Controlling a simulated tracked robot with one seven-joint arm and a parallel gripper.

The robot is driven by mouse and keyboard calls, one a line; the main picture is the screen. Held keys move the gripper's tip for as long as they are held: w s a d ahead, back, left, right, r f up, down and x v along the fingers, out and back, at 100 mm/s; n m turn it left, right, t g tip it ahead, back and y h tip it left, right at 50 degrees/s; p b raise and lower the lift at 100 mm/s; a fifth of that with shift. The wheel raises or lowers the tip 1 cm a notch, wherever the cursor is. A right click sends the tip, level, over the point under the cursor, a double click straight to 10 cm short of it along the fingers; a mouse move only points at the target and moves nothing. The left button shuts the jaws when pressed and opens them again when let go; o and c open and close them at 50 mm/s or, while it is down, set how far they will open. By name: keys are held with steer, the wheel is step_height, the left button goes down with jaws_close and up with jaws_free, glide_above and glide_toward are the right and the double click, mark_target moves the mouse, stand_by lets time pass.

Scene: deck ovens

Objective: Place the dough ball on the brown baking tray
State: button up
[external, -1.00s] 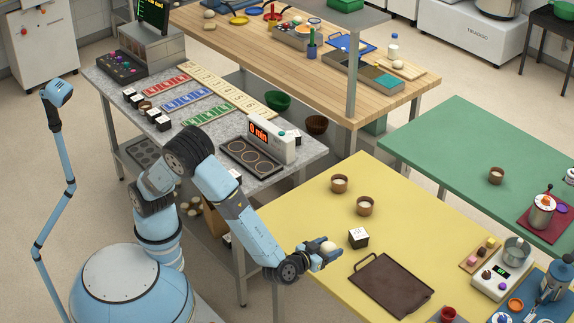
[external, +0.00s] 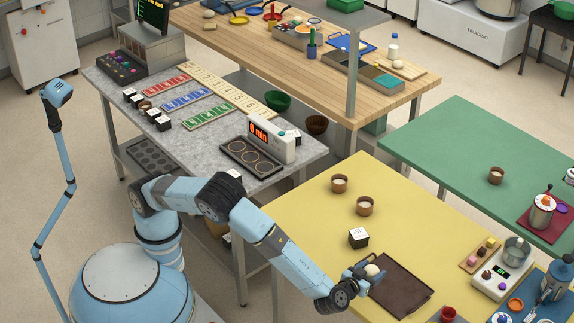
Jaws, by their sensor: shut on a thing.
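The dough ball (external: 372,270) is a small cream-coloured ball between the fingers of my gripper (external: 368,272). My gripper is shut on it. The brown baking tray (external: 403,288) is a flat dark tray on the yellow table (external: 300,215). My gripper and the dough ball are at the tray's left edge and hide part of it. I cannot tell how high the ball is above the tray.
A white-topped dark cube (external: 358,238) stands just behind my gripper. Two brown cups (external: 339,183) stand farther back on the yellow table. A red cup (external: 448,314), a scale (external: 502,281) and a small board of cubes (external: 480,253) lie to the right. The table's left part is clear.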

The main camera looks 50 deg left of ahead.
mark_target(380, 294)
steer(key=d+f, duration=0.1)
steer(key=w+d+f, duration=0.1)
steer(key=f, duration=0.1)
steer(key=w+d+f, duration=0.1)
steer(key=f, duration=0.1)
steer(key=shift+w+d, duration=0.1)
steer(key=shift+w, duration=0.1)
steer(key=shift+d+f, duration=0.1)
steer(key=shift+f, duration=1.55)
steer(key=shift+f, duration=0.2)
steer(key=o, duration=1.1)
steer(key=shift+c, duration=0.2)
steer(key=shift+r, duration=0.1)
steer(key=shift+r, duration=0.1)
steer(key=v, duration=1.2)
